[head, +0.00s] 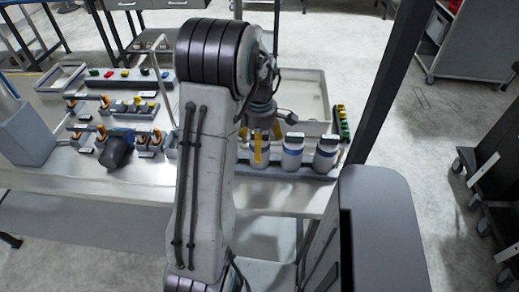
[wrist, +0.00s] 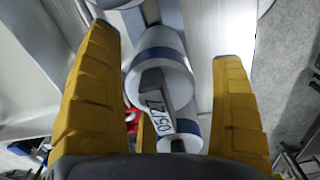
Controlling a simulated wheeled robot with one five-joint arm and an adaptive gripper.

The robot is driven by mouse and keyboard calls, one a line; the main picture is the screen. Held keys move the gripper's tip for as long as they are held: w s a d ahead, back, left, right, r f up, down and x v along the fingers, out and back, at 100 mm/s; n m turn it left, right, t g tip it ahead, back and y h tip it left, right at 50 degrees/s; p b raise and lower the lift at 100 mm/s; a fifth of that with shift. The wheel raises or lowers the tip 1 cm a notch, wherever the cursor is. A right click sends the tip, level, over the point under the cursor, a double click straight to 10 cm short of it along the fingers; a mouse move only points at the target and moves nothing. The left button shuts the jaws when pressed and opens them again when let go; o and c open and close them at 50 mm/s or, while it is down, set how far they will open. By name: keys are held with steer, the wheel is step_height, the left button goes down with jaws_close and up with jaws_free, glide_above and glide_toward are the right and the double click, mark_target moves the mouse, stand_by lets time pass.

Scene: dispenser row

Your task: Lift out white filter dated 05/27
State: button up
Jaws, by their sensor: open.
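A white filter (wrist: 160,75) with a blue band stands between my gripper's two yellow fingers in the wrist view. Its dark top carries a white label reading 05/27, seen upside down. My gripper (wrist: 168,45) is open, with visible gaps to the filter on both sides. In the head view my gripper (head: 262,150) is pointed down over the leftmost filter of the row, whose body is mostly hidden behind the fingers.
Two more white filters with dark tops, a middle one (head: 292,155) and a right one (head: 327,157), stand close to the right in the row. A grey tray (head: 300,88) lies behind. A dark post (head: 385,80) rises at right. Valves and a blue motor (head: 117,150) are at left.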

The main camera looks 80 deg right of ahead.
steer(key=shift+c, duration=0.2)
steer(key=c, duration=1.3)
step_height(320, 180, up, 10)
stand_by(0.3)
stand_by(0.5)
